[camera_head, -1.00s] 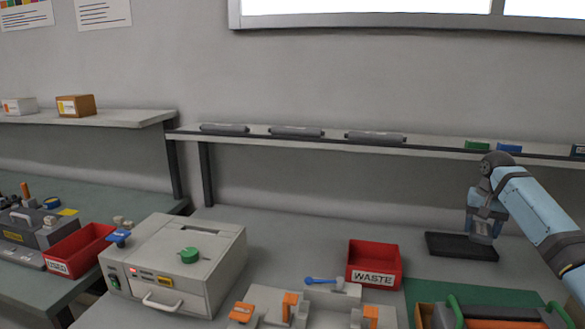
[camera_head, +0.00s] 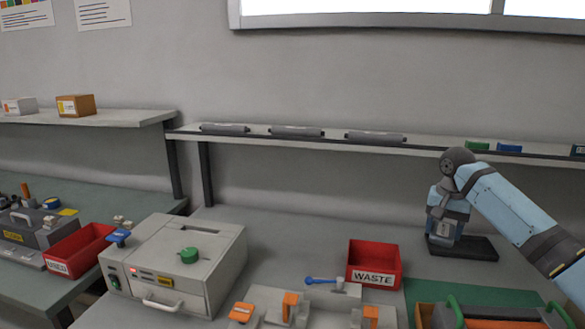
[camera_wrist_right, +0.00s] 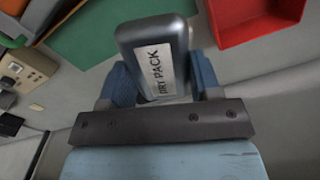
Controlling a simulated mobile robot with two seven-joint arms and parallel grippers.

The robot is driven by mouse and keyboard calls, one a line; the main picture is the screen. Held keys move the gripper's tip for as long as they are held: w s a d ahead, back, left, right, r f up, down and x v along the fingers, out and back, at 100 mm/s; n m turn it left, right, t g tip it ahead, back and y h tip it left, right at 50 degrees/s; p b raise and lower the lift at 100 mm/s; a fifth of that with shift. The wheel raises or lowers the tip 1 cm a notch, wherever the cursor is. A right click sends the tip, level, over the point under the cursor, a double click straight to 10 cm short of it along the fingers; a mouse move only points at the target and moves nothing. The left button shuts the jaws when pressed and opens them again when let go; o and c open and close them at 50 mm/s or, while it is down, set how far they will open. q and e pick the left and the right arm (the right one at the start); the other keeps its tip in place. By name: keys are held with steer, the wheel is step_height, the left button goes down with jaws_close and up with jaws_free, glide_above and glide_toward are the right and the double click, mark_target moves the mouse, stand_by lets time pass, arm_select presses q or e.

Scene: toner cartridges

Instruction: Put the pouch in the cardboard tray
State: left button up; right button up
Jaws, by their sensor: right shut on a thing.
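The pouch, a dark grey pack with a white label reading "DRY PACK" (camera_wrist_right: 158,58), sits between the blue fingers of my right gripper (camera_wrist_right: 160,85). In the head view my right gripper (camera_head: 443,238) is shut on it, by the left end of a black tray-like pad (camera_head: 475,249) on the bench. From the head view I cannot tell how high the pouch is above the bench. I cannot clearly make out a cardboard tray in either view. My left gripper is not in view.
A red WASTE bin (camera_head: 374,263) stands left of the gripper and also shows in the wrist view (camera_wrist_right: 250,22). A green mat (camera_head: 470,291) lies in front, with a green-handled item (camera_head: 490,316). A grey machine (camera_head: 180,262) stands further left. A shelf (camera_head: 300,140) runs behind.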

steer(key=s+a+f+n, duration=0.6)
steer(key=s+a+f, duration=0.55)
steer(key=s, duration=0.35)
arm_select(q)
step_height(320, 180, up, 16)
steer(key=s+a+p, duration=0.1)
steer(key=p, duration=2)
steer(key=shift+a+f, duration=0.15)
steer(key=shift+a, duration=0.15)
arm_select(e)
steer(key=s+r, duration=0.5)
steer(key=r, duration=0.4)
steer(key=s+r, duration=0.4)
steer(key=r, duration=0.5)
steer(key=shift+s+a+r, duration=0.15)
steer(key=shift+s+a, duration=0.15)
steer(key=shift+s, duration=0.1)
